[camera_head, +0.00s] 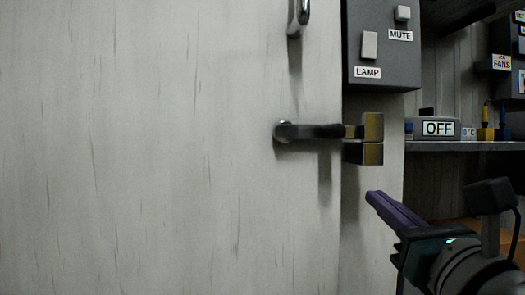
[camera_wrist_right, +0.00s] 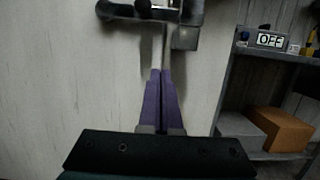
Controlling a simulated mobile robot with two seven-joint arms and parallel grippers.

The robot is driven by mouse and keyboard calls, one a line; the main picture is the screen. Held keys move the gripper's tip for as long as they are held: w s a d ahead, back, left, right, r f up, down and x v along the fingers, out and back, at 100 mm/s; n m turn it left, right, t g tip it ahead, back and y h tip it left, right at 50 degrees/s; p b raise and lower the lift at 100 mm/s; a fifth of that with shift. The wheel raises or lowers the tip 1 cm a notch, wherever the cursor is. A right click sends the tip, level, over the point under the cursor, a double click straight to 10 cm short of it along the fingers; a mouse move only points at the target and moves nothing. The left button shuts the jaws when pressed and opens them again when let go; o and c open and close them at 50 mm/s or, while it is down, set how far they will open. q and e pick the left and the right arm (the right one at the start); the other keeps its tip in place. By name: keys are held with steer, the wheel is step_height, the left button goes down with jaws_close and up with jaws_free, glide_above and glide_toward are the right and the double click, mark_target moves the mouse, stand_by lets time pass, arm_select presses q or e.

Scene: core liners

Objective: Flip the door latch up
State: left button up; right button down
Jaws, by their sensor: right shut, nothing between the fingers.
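The door latch (camera_head: 312,131) is a dark bar lying level on the pale door (camera_head: 150,150). It runs from a round pivot at left to a catch (camera_head: 372,138) with two yellowish-grey blocks at the door's right edge. My right gripper (camera_head: 376,198) has purple fingers, which are shut with nothing between them. It is below the catch and apart from it. In the right wrist view, the latch (camera_wrist_right: 120,12) is at the top, beyond the fingertips (camera_wrist_right: 160,73). My left gripper is not in view.
A metal door handle (camera_head: 299,15) is above the latch. A grey switch box (camera_head: 383,45) labelled LAMP and MUTE is at upper right. A shelf (camera_head: 465,146) with an OFF display (camera_head: 438,128) is at right. A cardboard box (camera_wrist_right: 272,130) is on a lower shelf.

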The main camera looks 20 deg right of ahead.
mark_target(338, 132)
steer(key=b+x, duration=0.1)
steer(key=x, duration=0.8)
steer(key=shift+w+d+r, duration=0.1)
steer(key=shift+w, duration=0.25)
steer(key=r+p, duration=0.1)
steer(key=r, duration=0.2)
steer(key=shift+w+p, duration=0.3)
steer(key=shift+p, duration=0.1)
steer(key=shift+r, duration=0.65)
steer(key=shift+s+d+r+n+p, duration=0.1)
steer(key=shift+r+n+p, duration=0.3)
steer(key=shift+p, duration=0.4)
